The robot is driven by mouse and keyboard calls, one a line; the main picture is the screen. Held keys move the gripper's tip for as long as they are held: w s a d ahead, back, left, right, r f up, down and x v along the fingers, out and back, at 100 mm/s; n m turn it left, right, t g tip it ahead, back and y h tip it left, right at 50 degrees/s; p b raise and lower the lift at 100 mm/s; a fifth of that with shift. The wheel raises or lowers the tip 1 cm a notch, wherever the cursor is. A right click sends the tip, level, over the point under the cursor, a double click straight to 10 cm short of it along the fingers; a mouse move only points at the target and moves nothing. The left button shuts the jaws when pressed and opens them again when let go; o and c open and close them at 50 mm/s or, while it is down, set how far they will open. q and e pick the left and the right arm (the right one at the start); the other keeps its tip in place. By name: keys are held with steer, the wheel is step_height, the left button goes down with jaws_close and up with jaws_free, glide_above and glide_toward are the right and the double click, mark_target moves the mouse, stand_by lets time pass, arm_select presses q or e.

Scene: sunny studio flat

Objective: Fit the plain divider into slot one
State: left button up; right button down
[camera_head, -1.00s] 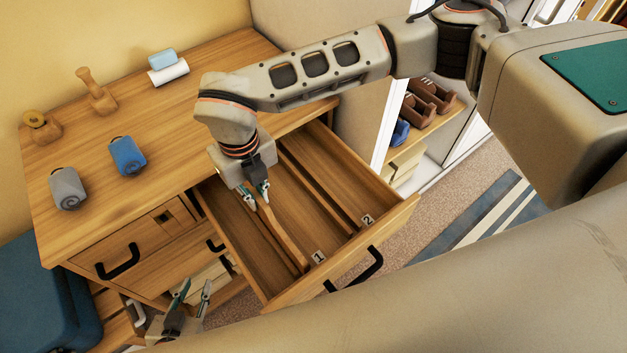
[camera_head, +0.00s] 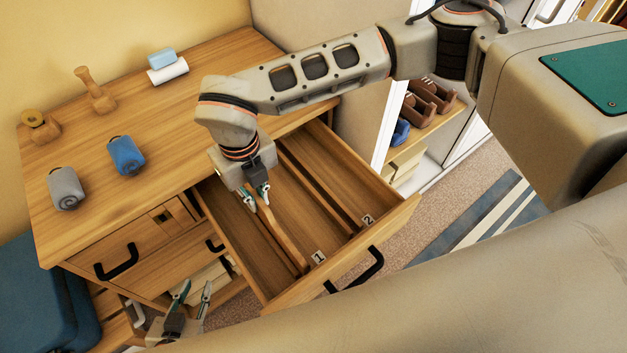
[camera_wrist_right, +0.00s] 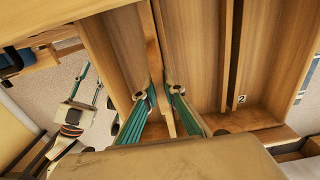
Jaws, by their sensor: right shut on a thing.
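The plain divider (camera_head: 284,238) is a thin wooden board inside the open drawer (camera_head: 397,212), running lengthwise towards the label 1 at the drawer front. My right gripper (camera_head: 257,194) is shut on its far end; in the right wrist view the divider (camera_wrist_right: 169,118) passes between the fingers (camera_wrist_right: 160,92). Slot one, marked by the label 1 (camera_head: 318,258), lies along the divider's line. I cannot tell whether the divider's lower edge is seated in it. Slot two, by the label 2 (camera_head: 368,219), has dark parallel rails. My left gripper (camera_head: 196,290) is open and empty, below and left of the drawer.
The dresser top (camera_head: 200,95) holds a grey roll (camera_head: 66,188), a blue roll (camera_head: 127,156), wooden pieces (camera_head: 96,90) and a light blue item on a white roll (camera_head: 168,72). A shelf with brown items (camera_head: 432,97) stands right of the drawer.

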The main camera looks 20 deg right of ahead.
steer(key=shift+f+b, duration=0.7)
steer(key=shift+f, duration=0.8)
stand_by(0.3)
steer(key=c, duration=2)
jaws_free()
steer(key=shift+c, duration=0.2)
steer(key=shift+r+p, duration=1.25)
steer(key=shift+r, duration=1)
steer(key=shift+r+p, duration=1.15)
steer(key=shift+r, duration=1.1)
